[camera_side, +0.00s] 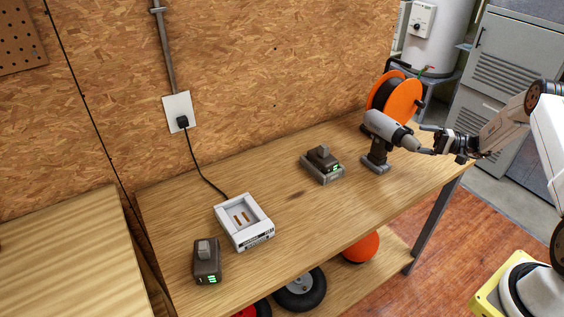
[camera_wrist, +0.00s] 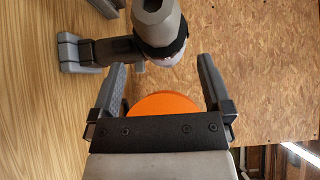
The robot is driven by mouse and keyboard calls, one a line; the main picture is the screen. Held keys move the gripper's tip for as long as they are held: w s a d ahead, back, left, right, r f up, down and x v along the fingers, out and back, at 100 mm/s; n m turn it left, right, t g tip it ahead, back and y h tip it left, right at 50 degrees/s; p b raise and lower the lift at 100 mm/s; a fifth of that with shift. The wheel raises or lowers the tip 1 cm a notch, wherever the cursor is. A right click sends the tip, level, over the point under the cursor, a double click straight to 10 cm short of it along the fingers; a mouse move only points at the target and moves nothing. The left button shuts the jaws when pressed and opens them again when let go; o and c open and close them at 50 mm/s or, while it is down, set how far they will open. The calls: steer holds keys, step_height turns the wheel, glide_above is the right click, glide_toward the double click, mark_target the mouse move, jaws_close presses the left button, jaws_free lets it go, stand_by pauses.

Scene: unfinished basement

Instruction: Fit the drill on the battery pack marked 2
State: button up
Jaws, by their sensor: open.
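The grey drill (camera_side: 382,128) stands upright on its dark foot at the right end of the workbench. My gripper (camera_side: 428,140) is open beside the drill's front end. In the wrist view the drill (camera_wrist: 158,22) lies just beyond and between my open fingertips (camera_wrist: 160,65), with its handle running left. I cannot tell whether the fingers touch it. One dark battery pack (camera_side: 207,262) with green lights sits at the bench's front left. Another battery pack (camera_side: 323,156), also with green lights, sits in a grey holder near the middle. No number is readable on either pack.
A white charger (camera_side: 243,222), its cradle empty, is wired to a wall outlet (camera_side: 180,117). An orange cable reel (camera_side: 400,97) stands close behind the drill and shows in the wrist view (camera_wrist: 165,104). The bench top (camera_side: 290,205) is clear between charger and holder.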

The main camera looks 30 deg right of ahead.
mark_target(407, 137)
steer(key=shift+x, duration=2.55)
steer(key=shift+s+a, duration=0.15)
jaws_close()
steer(key=shift+r, duration=0.2)
